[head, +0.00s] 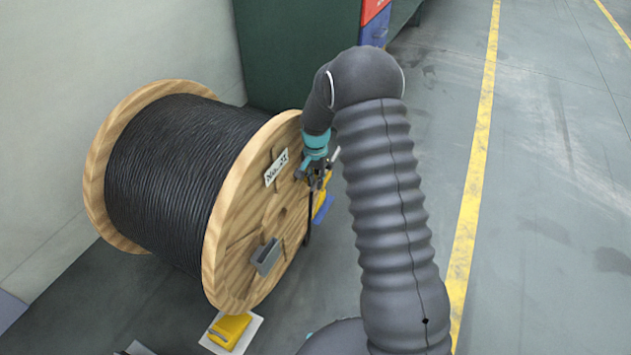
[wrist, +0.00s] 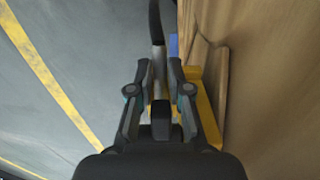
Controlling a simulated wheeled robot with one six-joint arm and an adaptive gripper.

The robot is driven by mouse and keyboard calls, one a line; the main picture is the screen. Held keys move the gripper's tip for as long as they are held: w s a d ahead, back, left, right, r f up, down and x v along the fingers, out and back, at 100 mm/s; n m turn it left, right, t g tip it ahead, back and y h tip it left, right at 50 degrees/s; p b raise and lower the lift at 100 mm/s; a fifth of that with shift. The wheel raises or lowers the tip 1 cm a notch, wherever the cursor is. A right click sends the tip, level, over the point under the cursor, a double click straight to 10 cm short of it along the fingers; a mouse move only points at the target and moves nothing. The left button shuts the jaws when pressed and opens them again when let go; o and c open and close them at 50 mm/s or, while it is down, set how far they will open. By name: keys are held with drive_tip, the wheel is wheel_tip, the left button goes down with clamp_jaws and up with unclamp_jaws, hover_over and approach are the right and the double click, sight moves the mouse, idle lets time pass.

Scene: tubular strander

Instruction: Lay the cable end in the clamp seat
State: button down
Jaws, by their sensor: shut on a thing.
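My gripper (head: 315,178) is beside the outer face of the drum's near wooden flange, to the right of its number plate. In the wrist view my gripper (wrist: 159,76) is shut on the black cable end (wrist: 155,22). The cable (head: 308,228) hangs down below the jaws in the head view. A grey, open-topped bracket (head: 266,256), which looks like the clamp seat, is fixed low on the flange face. It is lower and to the left of my gripper, apart from the cable. It does not show in the wrist view.
The wooden drum (head: 232,230) is wound with black cable (head: 175,175). Yellow chocks (head: 230,330) stand on the floor by it; one (wrist: 208,108) shows in the wrist view. A dark green cabinet (head: 295,45) stands behind. Floor on the right is clear past a yellow line (head: 475,190).

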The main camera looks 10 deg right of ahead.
drive_tip(key=shift+f, duration=0.2)
idle(0.4)
drive_tip(key=c, duration=1)
unclamp_jaws()
wheel_tip(320, 180, up, 12)
